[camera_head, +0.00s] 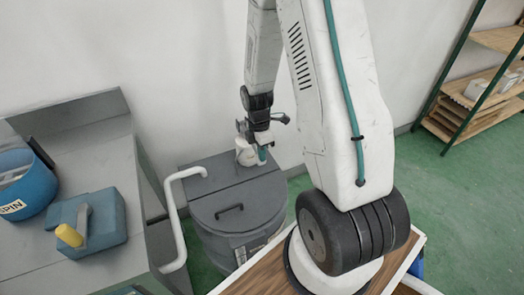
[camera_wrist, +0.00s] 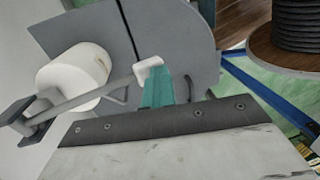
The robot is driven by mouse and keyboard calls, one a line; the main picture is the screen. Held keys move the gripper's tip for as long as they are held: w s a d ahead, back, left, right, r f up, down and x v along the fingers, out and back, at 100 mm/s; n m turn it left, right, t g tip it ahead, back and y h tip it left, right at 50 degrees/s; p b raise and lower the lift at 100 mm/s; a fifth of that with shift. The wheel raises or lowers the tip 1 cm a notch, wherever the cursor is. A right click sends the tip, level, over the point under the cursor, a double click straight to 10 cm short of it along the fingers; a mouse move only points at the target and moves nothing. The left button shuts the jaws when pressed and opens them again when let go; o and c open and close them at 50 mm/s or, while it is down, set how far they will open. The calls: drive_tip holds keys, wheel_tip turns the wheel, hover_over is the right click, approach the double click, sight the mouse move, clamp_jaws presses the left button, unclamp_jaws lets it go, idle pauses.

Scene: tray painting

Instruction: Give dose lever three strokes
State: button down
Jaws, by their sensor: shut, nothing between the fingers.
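The dose lever (camera_wrist: 95,94) shows in the wrist view as a thin grey arm running from a dark block at the left to a pale knob (camera_wrist: 149,67). It passes in front of a white cylinder (camera_wrist: 75,73). In the head view this white unit (camera_head: 244,151) stands at the back of a grey drum's top; the lever is too small to make out there. My gripper (camera_head: 263,154) points down beside the unit, its teal fingers shut and empty. In the wrist view the fingers (camera_wrist: 157,88) are right at the knob; whether they touch it I cannot tell.
The grey drum (camera_head: 235,215) has a lid handle, and a white bent rail (camera_head: 176,220) runs along its left. A grey bench (camera_head: 100,165) at the left holds a blue bucket (camera_head: 22,187) and a blue block with a yellow end (camera_head: 95,225). A shelf (camera_head: 475,100) stands far right.

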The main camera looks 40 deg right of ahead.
drive_tip(key=shift+s+a+f, duration=0.1)
drive_tip(key=shift+s+a, duration=0.05)
drive_tip(key=shift+s, duration=0.2)
wheel_tip(320, 180, up, 14)
drive_tip(key=s, duration=0.2)
drive_tip(key=shift+s+a, duration=0.2)
drive_tip(key=shift+a, duration=0.1)
idle(2.5)
